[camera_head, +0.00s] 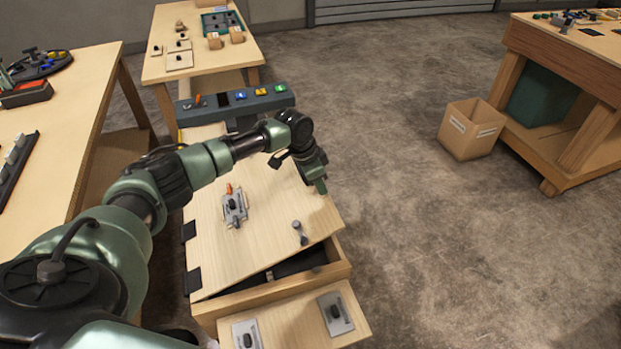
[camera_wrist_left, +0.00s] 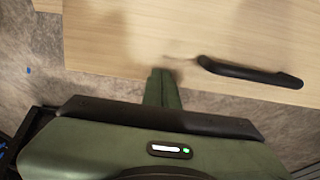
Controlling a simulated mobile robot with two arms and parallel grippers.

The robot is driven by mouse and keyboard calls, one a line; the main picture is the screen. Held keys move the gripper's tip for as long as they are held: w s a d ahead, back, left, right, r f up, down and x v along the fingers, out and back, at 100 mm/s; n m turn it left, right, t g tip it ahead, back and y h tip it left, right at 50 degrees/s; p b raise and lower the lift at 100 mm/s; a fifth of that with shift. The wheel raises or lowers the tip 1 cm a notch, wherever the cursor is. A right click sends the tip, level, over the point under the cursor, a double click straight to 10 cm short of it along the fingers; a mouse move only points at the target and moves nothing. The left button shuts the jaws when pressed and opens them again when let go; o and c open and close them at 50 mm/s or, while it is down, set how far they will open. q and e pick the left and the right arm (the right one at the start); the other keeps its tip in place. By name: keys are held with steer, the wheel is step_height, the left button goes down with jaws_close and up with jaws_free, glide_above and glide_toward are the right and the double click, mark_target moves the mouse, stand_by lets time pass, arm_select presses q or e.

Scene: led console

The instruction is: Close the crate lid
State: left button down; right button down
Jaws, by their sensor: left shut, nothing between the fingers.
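The crate lid (camera_head: 265,245) is a pale wooden panel with black hinges on its left side. It is tilted slightly open, with its right side raised above the wooden crate (camera_head: 340,268). A dark gap shows between lid and crate at the near end. My left gripper (camera_head: 321,187) points down at the lid's right edge, near the far corner; whether it touches cannot be told. In the left wrist view its fingers (camera_wrist_left: 163,82) are shut and empty, by the edge of a wooden panel (camera_wrist_left: 200,25) with a black handle (camera_wrist_left: 250,73). My right gripper is out of view.
A metal latch (camera_head: 234,206) and a small knob (camera_head: 297,227) sit on the lid. A button console (camera_head: 236,103) stands beyond the crate. Tables stand at left and behind. A cardboard box (camera_head: 470,129) is on the floor by the right workbench. The floor right of the crate is clear.

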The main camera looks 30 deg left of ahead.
arm_select(q)
steer(key=shift+g+y, duration=0.6)
steer(key=shift+g, duration=0.1)
steer(key=f+b, duration=0.3)
steer(key=f, duration=0.1)
steer(key=w+d+f+b, duration=0.1)
steer(key=f+b, duration=0.1)
steer(key=f, duration=0.2)
steer(key=w+d+f+b, duration=0.1)
steer(key=f+b, duration=0.2)
steer(key=f, duration=0.1)
steer(key=shift+w+d+b, duration=0.15)
steer(key=shift+w+b, duration=0.1)
steer(key=shift+b, duration=0.1)
steer(key=shift+r, duration=0.1)
